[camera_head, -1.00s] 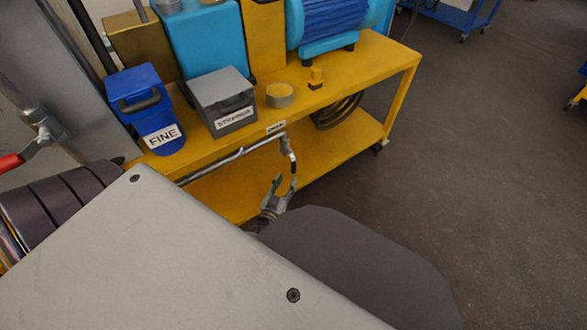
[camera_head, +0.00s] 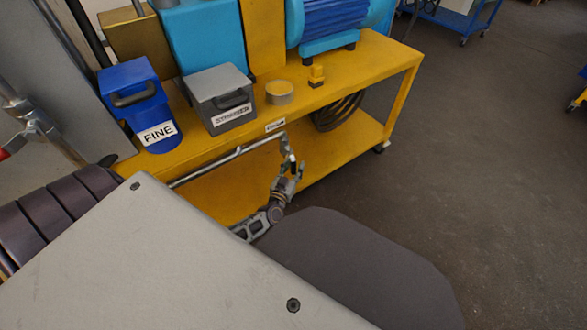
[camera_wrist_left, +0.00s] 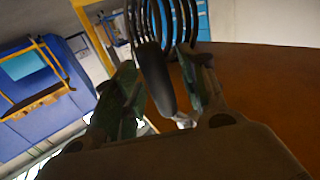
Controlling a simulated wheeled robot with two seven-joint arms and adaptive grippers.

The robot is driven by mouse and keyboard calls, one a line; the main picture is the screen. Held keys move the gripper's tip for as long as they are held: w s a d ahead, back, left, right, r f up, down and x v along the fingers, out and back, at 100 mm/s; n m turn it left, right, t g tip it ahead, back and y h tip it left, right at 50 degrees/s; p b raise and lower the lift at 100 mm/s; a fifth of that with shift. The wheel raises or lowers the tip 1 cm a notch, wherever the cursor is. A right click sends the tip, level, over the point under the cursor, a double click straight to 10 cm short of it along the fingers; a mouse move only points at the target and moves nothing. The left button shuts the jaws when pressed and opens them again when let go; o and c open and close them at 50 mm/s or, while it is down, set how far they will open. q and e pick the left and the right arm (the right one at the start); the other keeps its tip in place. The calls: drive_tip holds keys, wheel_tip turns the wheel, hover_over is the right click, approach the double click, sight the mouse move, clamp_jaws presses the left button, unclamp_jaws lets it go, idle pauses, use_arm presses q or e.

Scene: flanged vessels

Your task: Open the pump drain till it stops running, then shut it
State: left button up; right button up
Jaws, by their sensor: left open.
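The drain pipe (camera_head: 235,155) runs along the front of the yellow cart, below a small white label (camera_head: 275,125). At its right end is a small valve (camera_head: 285,140) with a dark lever hanging down. My left gripper (camera_head: 290,174) is open at this lever, its fingers reaching up from below. In the left wrist view the dark lever (camera_wrist_left: 155,78) stands between the open fingers of my left gripper (camera_wrist_left: 164,85), with the hold not closed. I cannot tell whether anything runs from the pipe's outlet. My right gripper is not in view.
The yellow cart (camera_head: 400,85) carries a blue motor (camera_head: 335,18), a blue bin marked FINE (camera_head: 140,95), a grey lidded box (camera_head: 218,90) and a round tin (camera_head: 279,93). A dark coiled hose (camera_head: 338,112) lies on its lower shelf.

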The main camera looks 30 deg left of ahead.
use_arm(q)
clamp_jaws()
drive_tip(key=shift+p, duration=0.3)
idle(0.4)
